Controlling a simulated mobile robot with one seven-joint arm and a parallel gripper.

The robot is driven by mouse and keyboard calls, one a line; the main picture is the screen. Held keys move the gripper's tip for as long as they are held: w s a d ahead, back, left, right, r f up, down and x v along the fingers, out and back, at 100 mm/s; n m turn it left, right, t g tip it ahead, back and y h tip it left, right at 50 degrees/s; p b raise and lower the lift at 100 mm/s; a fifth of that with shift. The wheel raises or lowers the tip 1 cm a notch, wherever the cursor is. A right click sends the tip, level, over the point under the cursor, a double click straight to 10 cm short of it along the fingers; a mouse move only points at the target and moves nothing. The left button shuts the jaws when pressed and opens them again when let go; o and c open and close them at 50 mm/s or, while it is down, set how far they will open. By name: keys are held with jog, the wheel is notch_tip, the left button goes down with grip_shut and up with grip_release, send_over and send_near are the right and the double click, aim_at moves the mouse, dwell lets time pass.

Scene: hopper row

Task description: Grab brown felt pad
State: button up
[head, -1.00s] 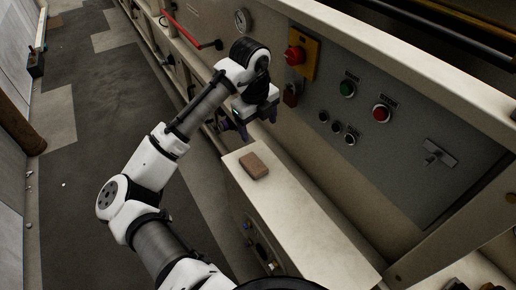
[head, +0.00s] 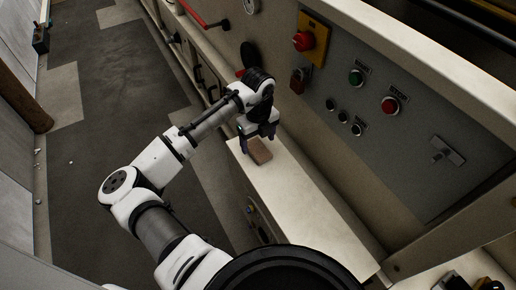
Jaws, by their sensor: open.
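The brown felt pad (head: 260,151) is a small rectangular block. It lies flat on the far end of the pale shelf (head: 308,208) below the control panel, in the head view. My gripper (head: 260,145) points down at the pad, with its dark fingers open. One finger shows at the pad's left side and the other near its upper right. The fingers hide part of the pad, and I cannot tell whether they touch it.
The control panel (head: 410,150) rises to the right of the shelf, with a red button (head: 390,105), a green button (head: 356,77) and a red knob on a yellow plate (head: 313,42). A red-handled lever (head: 194,14) is at the upper left. The shelf's near part is clear.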

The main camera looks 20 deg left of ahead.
aim_at(258, 151)
jog(key=shift+f, duration=1.5)
jog(key=c, duration=1)
jog(key=shift+c, duration=0.2)
jog(key=shift+r, duration=0.2)
